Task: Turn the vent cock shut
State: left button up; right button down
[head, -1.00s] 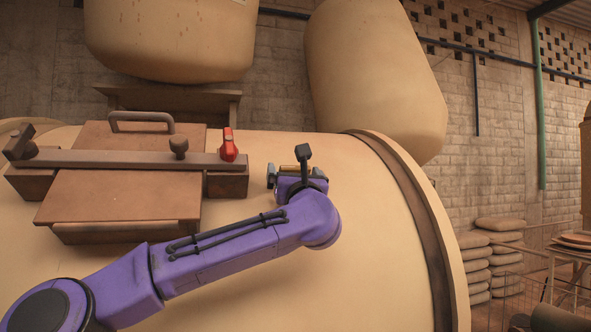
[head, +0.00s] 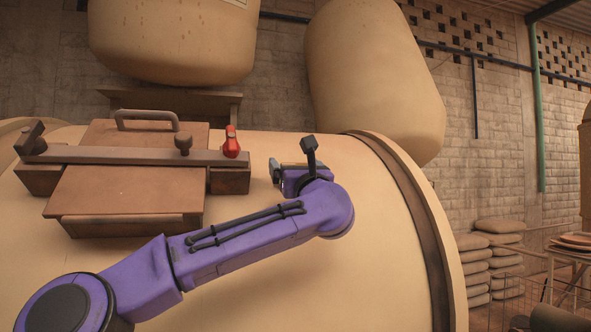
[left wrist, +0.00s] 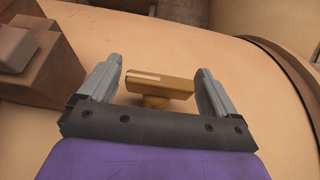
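The vent cock (left wrist: 160,84) is a brass cock with a bar-shaped handle on a short stem, standing on the cream drum. In the left wrist view its handle lies crosswise between my fingers. My left gripper (left wrist: 157,84) is open, with one grey finger beyond each end of the handle. The handle's right end is close to the right finger; I cannot tell whether they touch. In the head view my left gripper (head: 288,172) is on the drum right of the hatch, and my own wrist hides most of the cock. My right gripper is not in view.
A brown hatch (head: 130,190) with a clamp bar (head: 120,156) and a red lever (head: 231,143) stands left of my gripper. A raised rim (head: 415,210) curves around the drum at right. Large cream vessels (head: 375,75) hang behind. Bare drum surface surrounds the cock.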

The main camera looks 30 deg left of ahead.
pick_arm(q)
jog(key=shift+w+f, duration=0.1)
jog(key=shift+d+f, duration=0.1)
jog(key=shift+f, duration=0.05)
jog(key=b+v, duration=0.5)
jog(key=v, duration=0.5)
jog(key=shift+s, duration=0.2)
